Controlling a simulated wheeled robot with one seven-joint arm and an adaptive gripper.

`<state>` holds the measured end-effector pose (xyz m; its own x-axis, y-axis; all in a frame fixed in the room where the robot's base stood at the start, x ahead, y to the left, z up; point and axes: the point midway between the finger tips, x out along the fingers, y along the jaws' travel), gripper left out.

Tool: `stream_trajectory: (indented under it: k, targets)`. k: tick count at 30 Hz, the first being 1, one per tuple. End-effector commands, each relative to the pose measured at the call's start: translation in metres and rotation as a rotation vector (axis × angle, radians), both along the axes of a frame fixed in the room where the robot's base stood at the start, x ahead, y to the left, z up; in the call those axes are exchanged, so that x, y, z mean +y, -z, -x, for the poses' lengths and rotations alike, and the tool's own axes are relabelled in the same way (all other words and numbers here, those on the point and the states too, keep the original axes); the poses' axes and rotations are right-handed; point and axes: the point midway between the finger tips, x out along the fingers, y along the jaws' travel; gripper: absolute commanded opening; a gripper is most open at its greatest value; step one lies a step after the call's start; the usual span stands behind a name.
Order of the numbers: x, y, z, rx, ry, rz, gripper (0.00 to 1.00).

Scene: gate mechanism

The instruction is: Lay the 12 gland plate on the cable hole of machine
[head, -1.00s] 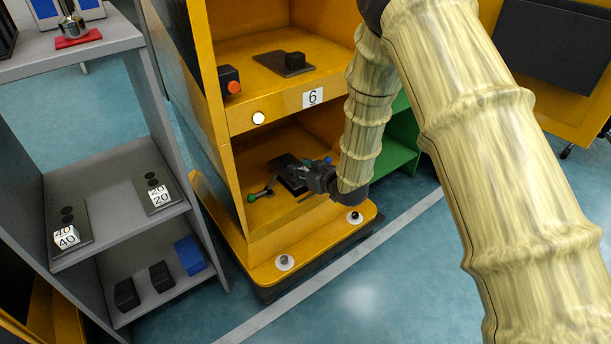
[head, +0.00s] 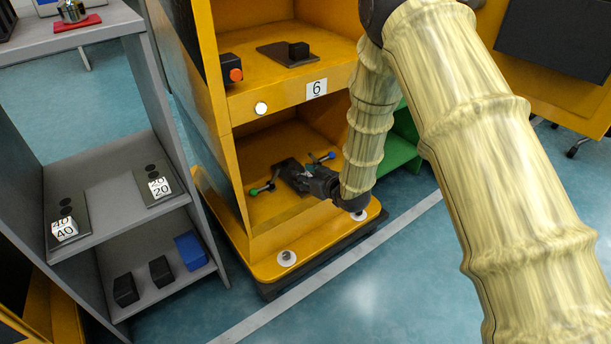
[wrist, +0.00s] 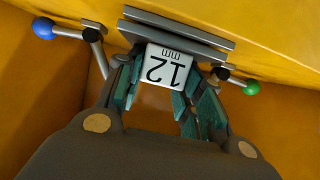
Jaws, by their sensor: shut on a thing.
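My gripper (head: 306,174) is inside the lower compartment of the yellow machine (head: 238,150). In the wrist view its teal fingers (wrist: 164,78) are shut on the white block of the 12 gland plate, marked "12 mm" (wrist: 166,68), which reads upside down. The grey plate (wrist: 172,42) is beyond the block, close to a second grey bar-like surface (wrist: 185,22); I cannot tell whether they touch. The cable hole is not visible. A blue-knobbed lever (wrist: 44,28) and a green-knobbed lever (wrist: 251,87) stand on either side of the plate.
The upper compartment marked 6 (head: 316,88) holds a dark plate with a black block (head: 298,50). A grey shelf (head: 110,215) on the left holds plates marked 40 (head: 64,229) and 20 (head: 160,188). The compartment walls are close around my gripper.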

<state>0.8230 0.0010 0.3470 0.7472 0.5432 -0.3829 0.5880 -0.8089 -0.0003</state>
Motion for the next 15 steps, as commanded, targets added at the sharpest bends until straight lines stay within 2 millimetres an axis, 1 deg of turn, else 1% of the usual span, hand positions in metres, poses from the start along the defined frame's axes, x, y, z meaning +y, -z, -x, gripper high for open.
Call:
stream_trajectory:
  k: [14, 15]
  targets:
    - [0.0001, 0.0022, -0.0004, -0.001, 0.000, -0.001, 0.00]
    - [0.0001, 0.0026, -0.0005, -0.002, 0.000, -0.001, 0.39]
